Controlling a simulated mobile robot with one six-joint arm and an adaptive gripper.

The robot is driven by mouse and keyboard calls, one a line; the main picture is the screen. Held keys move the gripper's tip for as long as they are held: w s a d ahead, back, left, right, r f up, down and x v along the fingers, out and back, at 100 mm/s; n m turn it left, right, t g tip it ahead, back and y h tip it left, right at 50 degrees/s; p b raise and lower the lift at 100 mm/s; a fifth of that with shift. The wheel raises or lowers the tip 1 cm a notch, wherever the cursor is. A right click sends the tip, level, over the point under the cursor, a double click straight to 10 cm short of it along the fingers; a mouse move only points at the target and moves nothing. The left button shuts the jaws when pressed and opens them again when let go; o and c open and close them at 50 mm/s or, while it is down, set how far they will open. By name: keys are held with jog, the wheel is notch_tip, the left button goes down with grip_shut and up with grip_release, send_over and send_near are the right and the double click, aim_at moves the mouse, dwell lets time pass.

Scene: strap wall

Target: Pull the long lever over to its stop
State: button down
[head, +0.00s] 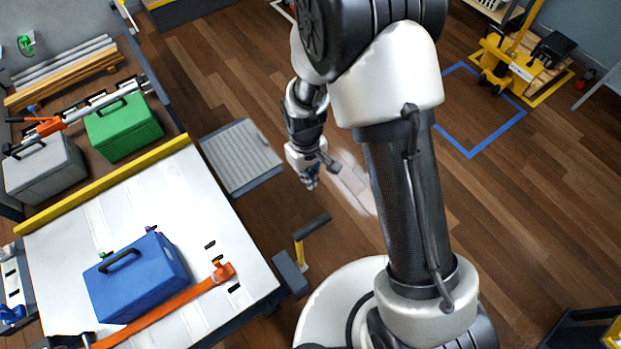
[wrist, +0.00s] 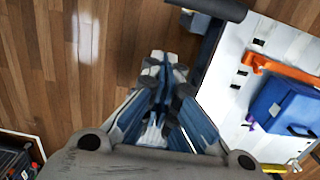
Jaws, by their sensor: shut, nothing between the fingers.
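The long lever (head: 299,250) has a yellow shaft and a thick dark grip (head: 312,227) at its top. It rises from a dark grey base (head: 290,273) beside the front right edge of the white table. The dark grip also shows at the top of the wrist view (wrist: 212,9), with its shaft mostly hidden. My gripper (head: 311,184) points down over the floor, behind the lever in the head view and apart from it. In the wrist view my gripper (wrist: 165,62) is shut and empty, left of and below the grip.
The white table (head: 215,225) carries a blue case (head: 137,280) and an orange strap (head: 165,308). A green case (head: 123,127) and a grey case (head: 43,170) stand past a yellow rail (head: 105,187). A grey ribbed panel (head: 240,157) lies on the open wooden floor.

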jog(key=s+d+f+b, duration=0.2)
jog(key=s+f, duration=0.1)
jog(key=f, duration=0.4)
jog(key=shift+s+d+f, duration=0.2)
jog(key=shift+f, duration=0.2)
jog(key=shift+s, duration=0.1)
